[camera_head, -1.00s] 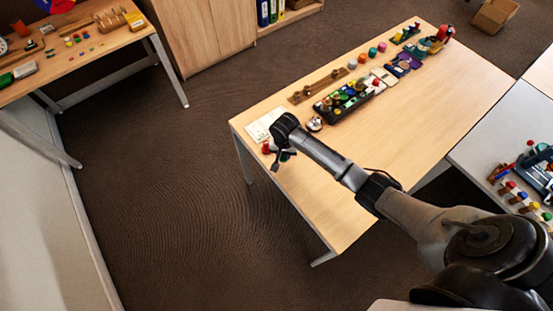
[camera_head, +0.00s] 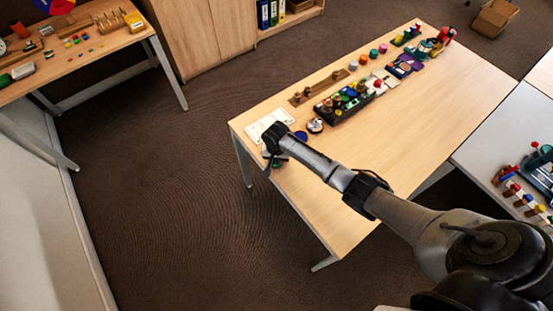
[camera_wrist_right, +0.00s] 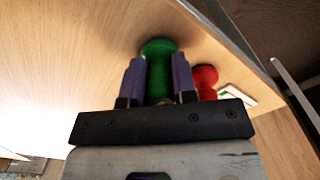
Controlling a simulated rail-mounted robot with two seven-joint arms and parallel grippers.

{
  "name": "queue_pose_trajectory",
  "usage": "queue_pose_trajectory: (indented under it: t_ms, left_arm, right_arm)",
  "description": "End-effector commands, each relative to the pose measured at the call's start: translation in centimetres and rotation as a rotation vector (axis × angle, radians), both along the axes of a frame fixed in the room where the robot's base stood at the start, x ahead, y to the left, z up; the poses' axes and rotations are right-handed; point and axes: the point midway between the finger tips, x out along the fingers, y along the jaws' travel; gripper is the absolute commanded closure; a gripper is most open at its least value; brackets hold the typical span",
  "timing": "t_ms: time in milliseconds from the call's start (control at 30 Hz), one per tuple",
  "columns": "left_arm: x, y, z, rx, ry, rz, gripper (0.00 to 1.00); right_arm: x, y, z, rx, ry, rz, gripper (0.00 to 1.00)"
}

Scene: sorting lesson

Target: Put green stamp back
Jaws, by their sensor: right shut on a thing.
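In the right wrist view a green stamp (camera_wrist_right: 158,70) stands between the two purple fingers of my right gripper (camera_wrist_right: 158,78), which is shut on it. A red stamp (camera_wrist_right: 204,80) is just to the right, apart from the fingers. In the head view my right gripper (camera_head: 273,160) is at the near left corner of the wooden table (camera_head: 365,165), and its wrist hides most of the green stamp. I cannot tell whether the stamp touches the table. My left gripper is not in view.
A white sheet (camera_head: 262,127), a blue round thing (camera_head: 301,135) and a small round dish (camera_head: 315,125) are near the gripper. A dark tray (camera_head: 338,116) with several coloured pieces stands behind. The table's front half is clear.

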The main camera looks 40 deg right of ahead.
Motion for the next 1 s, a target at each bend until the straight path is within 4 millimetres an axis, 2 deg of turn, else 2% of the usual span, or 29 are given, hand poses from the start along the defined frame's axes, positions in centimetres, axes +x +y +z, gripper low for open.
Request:
queue_pose_trajectory:
  t_ms: [167, 200, 467, 767, 867, 1000]
  left_arm:
    - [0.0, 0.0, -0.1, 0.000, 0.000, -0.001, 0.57]
    - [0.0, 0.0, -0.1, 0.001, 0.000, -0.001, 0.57]
    - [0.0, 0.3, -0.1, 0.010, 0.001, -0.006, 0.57]
    - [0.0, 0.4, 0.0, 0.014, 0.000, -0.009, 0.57]
    - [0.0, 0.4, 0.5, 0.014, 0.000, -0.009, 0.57]
    - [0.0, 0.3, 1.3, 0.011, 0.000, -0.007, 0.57]
  right_arm:
    - [0.0, 0.0, -0.3, 0.001, 0.001, 0.000, 0.89]
    - [0.0, 0.0, -0.3, 0.000, 0.001, -0.001, 0.73]
    - [0.0, 0.0, -0.3, 0.000, 0.001, 0.000, 0.49]
    - [0.0, 0.0, 0.1, -0.001, -0.001, 0.000, 0.49]
    - [0.0, 0.0, 1.2, 0.000, 0.000, 0.000, 0.49]
    - [0.0, 0.0, 3.7, 0.001, -0.002, 0.001, 0.49]
